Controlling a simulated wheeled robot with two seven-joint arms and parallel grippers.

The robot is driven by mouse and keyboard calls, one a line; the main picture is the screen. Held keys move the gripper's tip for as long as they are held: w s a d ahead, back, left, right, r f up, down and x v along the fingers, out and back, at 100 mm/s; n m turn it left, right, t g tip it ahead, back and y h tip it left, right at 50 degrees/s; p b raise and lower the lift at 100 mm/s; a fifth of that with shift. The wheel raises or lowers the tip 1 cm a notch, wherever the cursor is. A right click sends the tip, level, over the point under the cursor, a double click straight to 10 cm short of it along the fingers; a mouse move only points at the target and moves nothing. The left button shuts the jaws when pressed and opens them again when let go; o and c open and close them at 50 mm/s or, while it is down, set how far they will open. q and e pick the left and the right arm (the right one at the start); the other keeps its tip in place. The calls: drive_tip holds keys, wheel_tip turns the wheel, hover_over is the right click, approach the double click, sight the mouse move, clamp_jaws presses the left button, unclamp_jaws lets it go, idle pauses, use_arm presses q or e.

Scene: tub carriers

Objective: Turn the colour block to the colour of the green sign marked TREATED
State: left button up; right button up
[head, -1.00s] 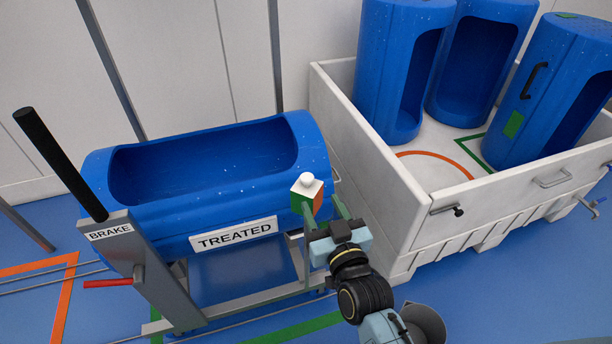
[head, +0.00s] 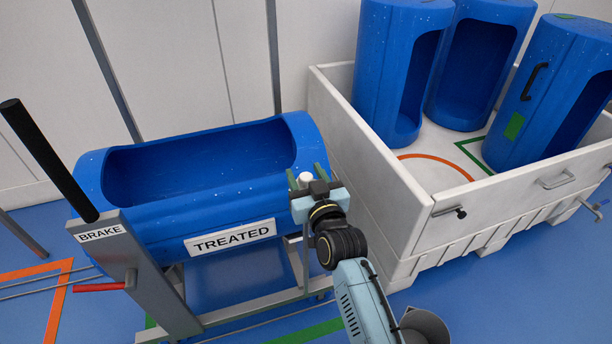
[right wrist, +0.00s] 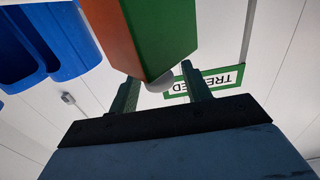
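The colour block (right wrist: 150,30) shows an orange face and a green face in the right wrist view. Its white knob (head: 306,178) also shows in the head view, where my gripper hides most of the block. My right gripper (head: 306,176) is at the block, fingers apart, one on each side of the knob. It also shows in the right wrist view (right wrist: 161,84), with no clear grip on the knob. A green-bordered sign (right wrist: 228,75) marked TREATED appears upside down behind the fingers, partly hidden. My left gripper is out of view.
A blue tub (head: 130,219) with a white TREATED plate (head: 230,238) lies on a grey frame. A brake post (head: 140,275) with black and red handles stands left. A white crate (head: 400,205) with several blue tubs stands right.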

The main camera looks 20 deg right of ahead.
drive_tip(key=c, duration=0.9)
